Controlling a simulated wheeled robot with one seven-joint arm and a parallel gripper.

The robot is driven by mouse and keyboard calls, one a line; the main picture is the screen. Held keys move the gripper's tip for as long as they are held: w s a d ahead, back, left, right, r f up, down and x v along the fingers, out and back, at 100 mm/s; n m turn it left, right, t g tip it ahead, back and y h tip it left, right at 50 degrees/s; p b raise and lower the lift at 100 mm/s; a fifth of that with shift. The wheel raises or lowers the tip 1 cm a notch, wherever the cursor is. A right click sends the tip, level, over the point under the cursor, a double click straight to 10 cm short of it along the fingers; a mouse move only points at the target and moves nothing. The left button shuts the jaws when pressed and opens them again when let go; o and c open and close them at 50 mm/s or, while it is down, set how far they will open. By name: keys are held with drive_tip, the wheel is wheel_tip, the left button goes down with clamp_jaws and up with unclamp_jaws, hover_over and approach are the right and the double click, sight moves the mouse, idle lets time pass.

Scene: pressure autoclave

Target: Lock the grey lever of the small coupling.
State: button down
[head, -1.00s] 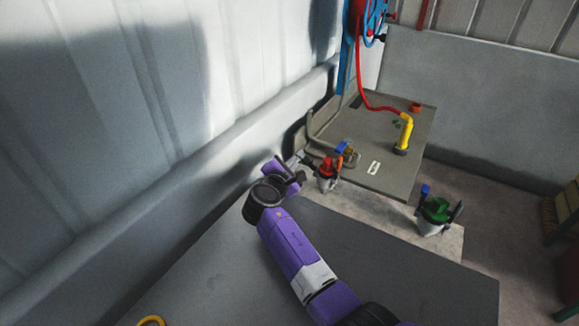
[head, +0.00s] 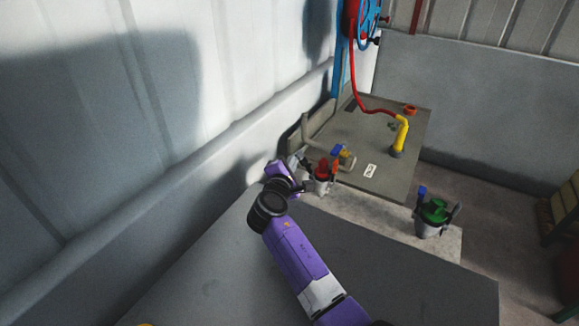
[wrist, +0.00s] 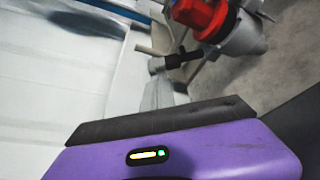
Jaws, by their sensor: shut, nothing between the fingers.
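The small coupling with a red cap (head: 322,171) and a pale grey body stands upright on the light ledge, just right of my gripper. In the wrist view its red cap (wrist: 198,14) is at the top, cut off by the frame edge. A dark grey lever (wrist: 183,60) sticks out from its left side toward my gripper. My gripper (wrist: 157,72) is shut and empty, with its tip close to the end of this lever. I cannot tell whether they touch. In the head view, my purple wrist partly hides this area.
A larger green-capped coupling (head: 434,212) with a blue-tipped lever stands to the right. Behind is a grey panel (head: 385,175) with a yellow fitting (head: 401,136) and a red hose. A pale wall (head: 200,130) runs close along the left.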

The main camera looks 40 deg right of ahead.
drive_tip(key=shift+s+d+r+m+t+p, duration=0.3)
drive_tip(key=shift+s+r+m, duration=0.3)
drive_tip(key=shift+s+r, duration=0.1)
drive_tip(key=shift+s+d+r+p, duration=0.2)
drive_tip(key=shift+s+d+p, duration=0.05)
drive_tip(key=shift+s+p, duration=0.35)
drive_tip(key=shift+s+d+r+p, duration=0.25)
drive_tip(key=shift+s+p, duration=0.2)
drive_tip(key=shift+s, duration=0.15)
drive_tip(key=shift+s+d, duration=0.15)
drive_tip(key=shift+s, duration=0.05)
wheel_tip(320, 180, up, 20)
drive_tip(key=p, duration=0.1)
drive_tip(key=shift+w+a, duration=0.25)
drive_tip(key=shift+a, duration=0.1)
drive_tip(key=shift+f, duration=0.15)
